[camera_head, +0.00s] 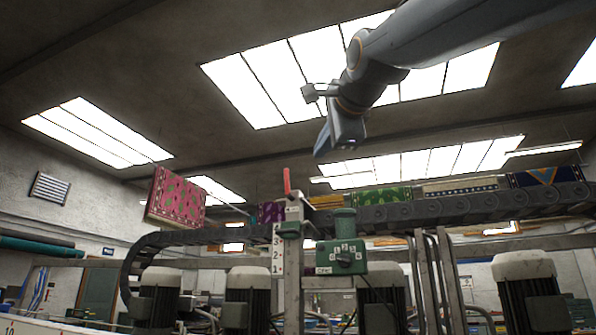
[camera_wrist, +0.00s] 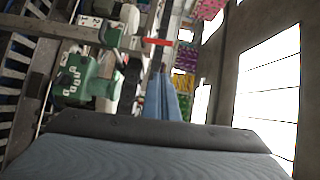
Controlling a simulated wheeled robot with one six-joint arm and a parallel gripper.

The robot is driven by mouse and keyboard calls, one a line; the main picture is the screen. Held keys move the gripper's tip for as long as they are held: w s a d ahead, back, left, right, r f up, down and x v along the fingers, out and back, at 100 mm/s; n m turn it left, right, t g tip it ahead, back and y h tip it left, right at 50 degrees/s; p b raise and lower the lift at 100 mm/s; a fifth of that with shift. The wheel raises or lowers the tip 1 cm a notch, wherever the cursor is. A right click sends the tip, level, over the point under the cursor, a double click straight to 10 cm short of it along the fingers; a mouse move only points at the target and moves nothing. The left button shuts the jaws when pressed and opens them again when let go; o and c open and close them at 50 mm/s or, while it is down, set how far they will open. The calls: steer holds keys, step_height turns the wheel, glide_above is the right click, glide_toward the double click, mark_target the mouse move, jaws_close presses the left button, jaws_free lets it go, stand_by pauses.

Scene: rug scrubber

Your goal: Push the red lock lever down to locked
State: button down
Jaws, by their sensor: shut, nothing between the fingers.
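The red lock lever (camera_head: 287,181) stands nearly upright at the top of a pale post (camera_head: 293,250) with a number scale. In the wrist view the picture is turned sideways, and the red lever (camera_wrist: 158,42) shows as a short bar just past my fingertips. My gripper (camera_head: 321,153) is shut and empty, pointing down, above and to the right of the lever in the head view. It also shows in the wrist view as blue fingers (camera_wrist: 160,85). I see a gap between fingers and lever in the head view. The lever's lower end is partly hidden by the post's fittings.
A green control box (camera_head: 341,256) with a dial sits right of the post. A dark cable chain (camera_head: 450,212) runs behind it, with several motors (camera_head: 380,295) below. Patterned rugs (camera_head: 176,198) hang behind. The air around my gripper looks clear.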

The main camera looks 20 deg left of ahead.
steer(key=s+a+p+x, duration=0.1)
steer(key=p+x, duration=0.5)
steer(key=x, duration=0.6)
steer(key=shift+a+f+p, duration=0.15)
steer(key=shift+a+p, duration=0.2)
steer(key=shift+a, duration=0.6)
steer(key=shift+b, duration=0.3)
steer(key=shift+w+a+b, duration=0.1)
steer(key=shift+w+b, duration=0.1)
steer(key=shift+b, duration=0.1)
